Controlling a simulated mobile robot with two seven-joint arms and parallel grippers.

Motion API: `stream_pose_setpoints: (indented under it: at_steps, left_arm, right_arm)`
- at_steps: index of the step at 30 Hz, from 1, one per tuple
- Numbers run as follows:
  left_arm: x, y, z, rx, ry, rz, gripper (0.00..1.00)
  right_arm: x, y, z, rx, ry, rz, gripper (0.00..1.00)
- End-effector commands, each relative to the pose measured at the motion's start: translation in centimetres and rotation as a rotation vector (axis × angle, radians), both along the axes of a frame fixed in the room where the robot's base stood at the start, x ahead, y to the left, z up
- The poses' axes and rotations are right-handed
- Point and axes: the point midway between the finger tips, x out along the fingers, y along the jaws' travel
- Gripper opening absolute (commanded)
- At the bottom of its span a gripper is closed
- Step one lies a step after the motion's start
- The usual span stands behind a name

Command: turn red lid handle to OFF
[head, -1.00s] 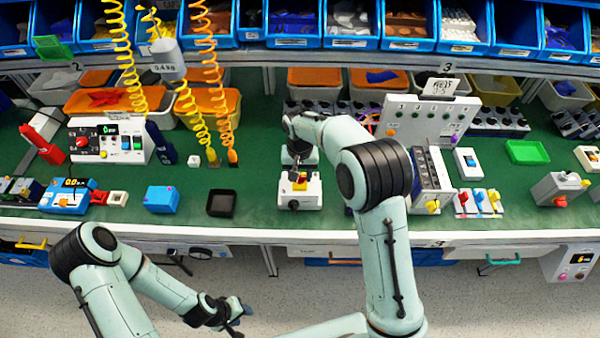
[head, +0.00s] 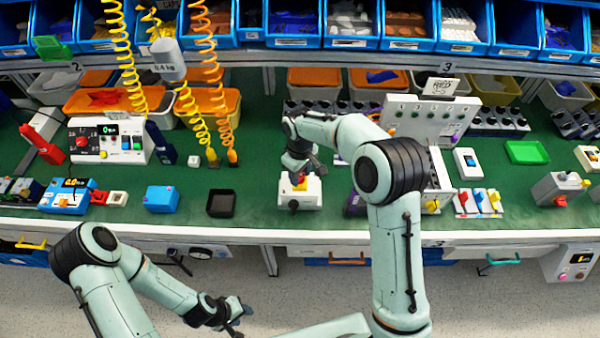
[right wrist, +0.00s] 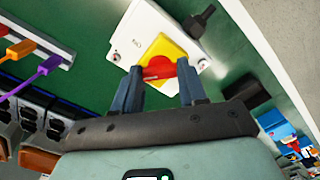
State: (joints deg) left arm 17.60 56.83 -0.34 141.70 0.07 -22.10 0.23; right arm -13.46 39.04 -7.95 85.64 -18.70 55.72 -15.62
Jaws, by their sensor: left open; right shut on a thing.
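A small white switch box (head: 300,200) with a yellow plate stands near the front edge of the green bench. Its red lid handle (right wrist: 172,77) sits on the yellow plate (right wrist: 165,50) in the right wrist view. My right gripper (right wrist: 160,88) is shut on the red handle, with one dark finger on either side of it. In the head view my right gripper (head: 300,174) is over the box and hides most of the handle. The ON and OFF marks are too small to read. My left gripper (head: 240,314) is open and empty, low in front of the bench.
A blue box (head: 161,199) and a black open tray (head: 221,203) stand left of the switch box. A grey panel (head: 432,122) stands behind to the right. Coiled yellow and orange hoses (head: 210,70) hang at the left. Some bench near the box is clear.

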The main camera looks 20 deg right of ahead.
Motion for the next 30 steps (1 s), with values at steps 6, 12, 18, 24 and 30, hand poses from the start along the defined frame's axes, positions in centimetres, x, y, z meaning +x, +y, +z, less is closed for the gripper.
stream_pose_setpoints:
  at_steps: [6,12,18,24,30]
  left_arm:
    - [0.04,0.00,0.02,0.000,0.000,0.000,0.43]
    - [0.03,-0.01,0.02,0.000,0.000,0.000,0.43]
    - [0.04,0.00,0.02,0.000,0.000,0.000,0.43]
    - [0.04,0.00,0.02,0.000,0.000,0.000,0.43]
    - [0.04,0.00,0.02,0.000,0.000,0.000,0.43]
  right_arm:
    - [0.12,0.00,0.16,0.001,-0.004,0.205,0.11]
    - [0.14,0.03,0.18,0.001,-0.005,0.388,0.11]
    - [0.14,0.03,0.19,0.001,-0.006,0.541,0.11]
    - [0.16,0.03,0.20,0.001,-0.006,0.650,0.11]
    - [0.15,0.04,0.20,0.000,-0.006,0.710,0.11]
